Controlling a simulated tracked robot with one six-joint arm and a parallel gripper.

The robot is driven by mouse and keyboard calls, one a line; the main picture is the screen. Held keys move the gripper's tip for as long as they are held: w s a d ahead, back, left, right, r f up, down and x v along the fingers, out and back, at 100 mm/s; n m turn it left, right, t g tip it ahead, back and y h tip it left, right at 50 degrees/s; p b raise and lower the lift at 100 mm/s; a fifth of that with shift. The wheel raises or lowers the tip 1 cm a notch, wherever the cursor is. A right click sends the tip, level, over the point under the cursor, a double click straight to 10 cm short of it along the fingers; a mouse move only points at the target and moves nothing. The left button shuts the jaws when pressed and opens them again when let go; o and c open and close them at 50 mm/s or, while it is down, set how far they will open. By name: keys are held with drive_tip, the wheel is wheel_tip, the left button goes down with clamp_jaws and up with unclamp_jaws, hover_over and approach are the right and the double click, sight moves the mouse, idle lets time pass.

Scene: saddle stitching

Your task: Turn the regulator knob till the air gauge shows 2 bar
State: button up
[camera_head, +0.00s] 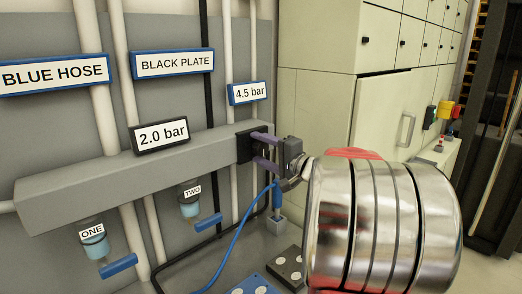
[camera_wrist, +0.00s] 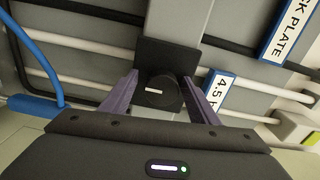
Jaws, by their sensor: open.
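The regulator knob (camera_wrist: 166,93) is a round black knob with a short white mark. It sits on a black square plate (camera_wrist: 167,55) at the end of the grey manifold bar (camera_head: 90,185). My gripper (camera_wrist: 161,80) is open, with one purple finger on each side of the knob; small gaps appear to show. In the head view my gripper (camera_head: 254,147) reaches the bar's right end, and the knob is hard to make out between the fingers. A black-framed sign on the bar (camera_head: 160,136) reads 2.0 bar. A blue-framed sign (camera_head: 249,93) behind reads 4.5 bar.
Signs BLUE HOSE (camera_head: 54,74) and BLACK PLATE (camera_head: 173,64) hang on the wall pipes. Cups ONE (camera_head: 95,244) and TWO (camera_head: 188,206) hang under the bar beside blue levers. A blue hose (camera_head: 238,254) runs below my gripper. Pale cabinets (camera_head: 385,115) stand to the right.

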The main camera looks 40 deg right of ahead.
drive_tip(key=shift+s+d+r, duration=0.1)
drive_tip(key=shift+s, duration=0.7)
drive_tip(key=s, duration=1.2)
drive_tip(key=shift+d, duration=0.1)
